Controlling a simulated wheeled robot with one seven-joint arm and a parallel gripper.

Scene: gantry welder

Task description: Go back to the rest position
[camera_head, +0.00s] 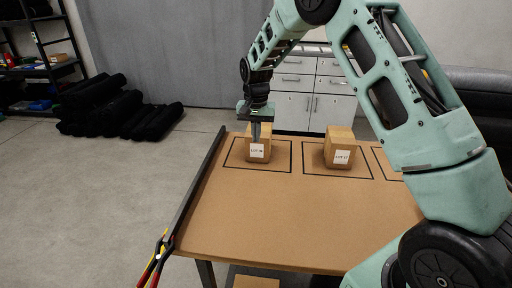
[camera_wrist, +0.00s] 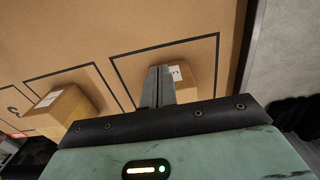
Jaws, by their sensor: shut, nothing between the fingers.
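A second labelled box (camera_head: 339,148) stands in the middle outlined square and shows in the wrist view (camera_wrist: 62,110). The brown table (camera_head: 290,220) is bare in front. A dark rail (camera_head: 196,188) runs along its left edge. Another box (camera_head: 256,282) is low at the front.

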